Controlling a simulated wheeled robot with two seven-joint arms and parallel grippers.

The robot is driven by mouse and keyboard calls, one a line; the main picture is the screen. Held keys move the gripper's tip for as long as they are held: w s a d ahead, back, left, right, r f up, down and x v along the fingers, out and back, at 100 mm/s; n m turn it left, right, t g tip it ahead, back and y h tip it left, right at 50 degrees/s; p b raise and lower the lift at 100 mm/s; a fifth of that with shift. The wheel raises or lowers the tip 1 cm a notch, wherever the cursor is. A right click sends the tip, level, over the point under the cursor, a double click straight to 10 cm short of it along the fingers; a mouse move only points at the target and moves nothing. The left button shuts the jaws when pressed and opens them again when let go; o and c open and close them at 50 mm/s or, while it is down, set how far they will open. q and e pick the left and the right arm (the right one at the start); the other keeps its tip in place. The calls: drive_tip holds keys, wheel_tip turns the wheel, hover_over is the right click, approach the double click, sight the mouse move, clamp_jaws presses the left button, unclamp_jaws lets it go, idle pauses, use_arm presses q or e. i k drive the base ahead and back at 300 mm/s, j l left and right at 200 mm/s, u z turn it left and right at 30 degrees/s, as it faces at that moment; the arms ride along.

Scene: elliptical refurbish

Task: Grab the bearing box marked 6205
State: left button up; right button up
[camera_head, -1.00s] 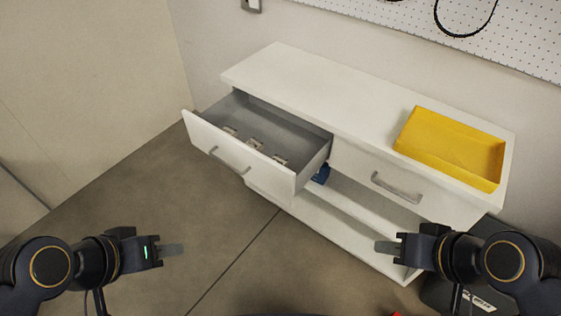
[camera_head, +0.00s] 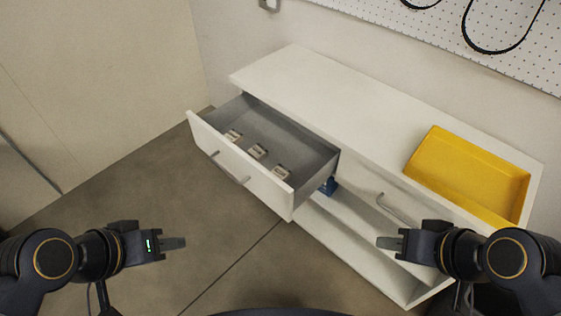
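Three small light boxes lie in a row along the front inside the open grey drawer (camera_head: 285,139): a left box (camera_head: 233,135), a middle box (camera_head: 257,151) and a right box (camera_head: 281,172). Their markings are too small to read, so I cannot tell which is 6205. My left gripper (camera_head: 174,243) hangs over the floor in front of the drawer, apart from it. My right gripper (camera_head: 388,243) is in front of the cabinet's lower right part. Both look empty, and their fingers are seen edge-on, so the opening does not show.
The white cabinet (camera_head: 330,88) stands against the wall. A yellow tray (camera_head: 470,172) sits on its right end. A closed drawer with a handle (camera_head: 398,208) is below it. A blue object (camera_head: 329,186) shows under the open drawer. A pegboard (camera_head: 500,40) hangs behind.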

sight(284, 174)
drive_tip(key=i+l+u, duration=0.15)
drive_tip(key=u, duration=0.3)
drive_tip(key=i+l+u, duration=0.2)
drive_tip(key=u, duration=0.3)
drive_tip(key=i+l+u, duration=0.1)
drive_tip(key=l+u, duration=0.35)
drive_tip(key=j, duration=0.15)
